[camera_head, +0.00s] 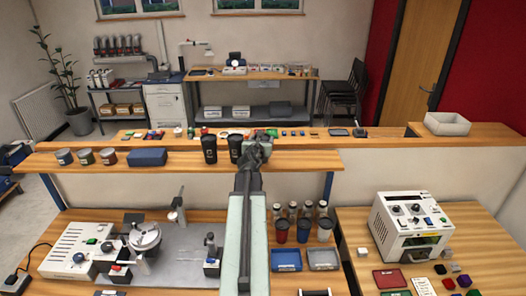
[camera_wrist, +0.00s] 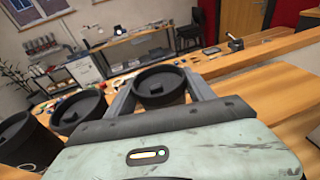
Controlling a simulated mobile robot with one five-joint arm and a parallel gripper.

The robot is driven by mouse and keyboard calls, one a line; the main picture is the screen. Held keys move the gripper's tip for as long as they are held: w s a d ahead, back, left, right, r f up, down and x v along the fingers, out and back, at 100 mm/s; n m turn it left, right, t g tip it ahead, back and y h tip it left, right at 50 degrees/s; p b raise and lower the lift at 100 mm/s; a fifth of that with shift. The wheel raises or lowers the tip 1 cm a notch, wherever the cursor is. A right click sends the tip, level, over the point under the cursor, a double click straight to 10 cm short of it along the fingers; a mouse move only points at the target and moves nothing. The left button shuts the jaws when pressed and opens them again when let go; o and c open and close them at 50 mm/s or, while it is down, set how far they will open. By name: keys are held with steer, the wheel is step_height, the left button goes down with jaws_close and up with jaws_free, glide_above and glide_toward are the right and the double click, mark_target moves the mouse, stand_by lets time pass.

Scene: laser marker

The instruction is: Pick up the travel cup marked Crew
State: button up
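In the head view one cup (camera_head: 209,150) is at the left and another (camera_head: 235,149) is just left of my gripper (camera_head: 257,148). The wrist view shows a cup at the far left (camera_wrist: 22,137), a middle cup (camera_wrist: 79,110) and a right cup (camera_wrist: 160,88). My gripper, also in the wrist view (camera_wrist: 160,82), is open with the right cup between its fingers. Narrow gaps seem to show beside its lid. In the head view my arm hides this cup. The word Crew is not readable on any cup.
Tins (camera_head: 86,157) and a blue box (camera_head: 147,157) stand left on the shelf (camera_head: 300,161). Small items lie along the ledge behind. The shelf right of my gripper is clear.

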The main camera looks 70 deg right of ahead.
steer(key=shift+r, duration=0.1)
step_height(320, 180, up, 10)
steer(key=p, duration=1)
steer(key=shift+r, duration=0.1)
steer(key=shift+f, duration=0.2)
